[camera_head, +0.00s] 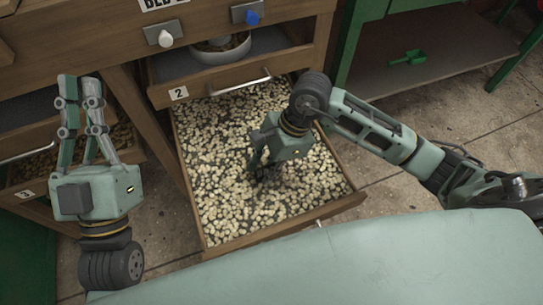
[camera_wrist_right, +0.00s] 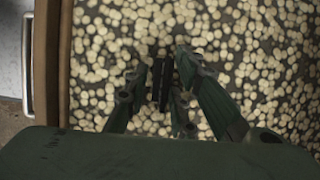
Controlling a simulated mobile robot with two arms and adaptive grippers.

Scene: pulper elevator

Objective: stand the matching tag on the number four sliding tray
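An open sliding tray (camera_head: 345,203) full of pale beans extends from the wooden cabinet; its own number is not visible. My right gripper (camera_head: 262,170) points down over the beans inside this tray. In the right wrist view its green fingers (camera_wrist_right: 162,80) reach toward the beans with two narrow black strips close together between the tips. I cannot tell whether these strips are finger pads or something held. My left gripper (camera_head: 80,80) points up at the left, empty, with a small gap between its fingertips. I cannot make out a loose matching tag in either view.
A drawer front marked 2 (camera_head: 179,93) is above the open tray, with a bowl (camera_head: 222,49) behind it. A tray marked 3 (camera_head: 25,195) is at the far left. A green scoop (camera_head: 408,57) lies on a shelf at the back right. Tiled floor shows around the tray.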

